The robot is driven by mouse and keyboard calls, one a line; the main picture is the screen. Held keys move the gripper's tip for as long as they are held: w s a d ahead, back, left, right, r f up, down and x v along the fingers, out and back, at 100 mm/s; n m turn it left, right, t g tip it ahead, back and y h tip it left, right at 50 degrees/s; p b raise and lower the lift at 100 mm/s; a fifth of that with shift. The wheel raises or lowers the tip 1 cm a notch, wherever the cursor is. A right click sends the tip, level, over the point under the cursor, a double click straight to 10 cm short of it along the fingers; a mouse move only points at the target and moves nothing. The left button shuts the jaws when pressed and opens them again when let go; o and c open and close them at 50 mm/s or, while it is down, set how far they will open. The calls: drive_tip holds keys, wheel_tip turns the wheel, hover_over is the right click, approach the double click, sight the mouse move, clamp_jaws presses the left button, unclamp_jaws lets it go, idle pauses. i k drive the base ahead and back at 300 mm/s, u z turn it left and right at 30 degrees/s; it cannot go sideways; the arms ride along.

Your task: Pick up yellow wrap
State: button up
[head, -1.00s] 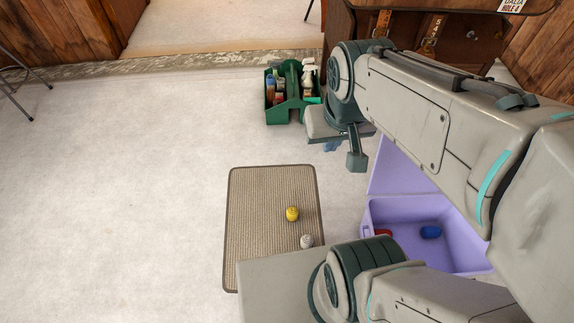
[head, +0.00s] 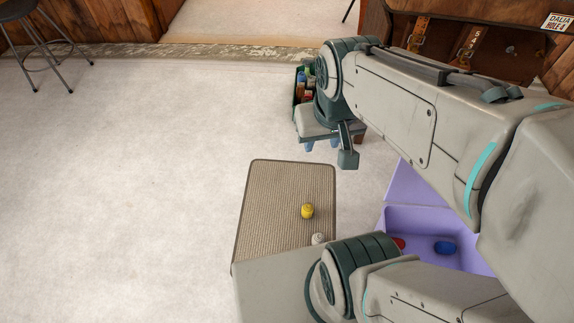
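My arm stretches across the right side of the head view.
A purple bin (head: 392,217) with a blue roll (head: 445,248) and a red roll (head: 398,243) inside stands right of the mat. A green caddy (head: 299,88) with bottles is behind my wrist. A stool (head: 45,45) stands far left. The left floor is clear.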

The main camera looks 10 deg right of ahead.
sight(307, 210)
drive_tip(key=u, duration=1.15)
drive_tip(key=i, duration=1.8)
drive_tip(key=z, duration=3.55)
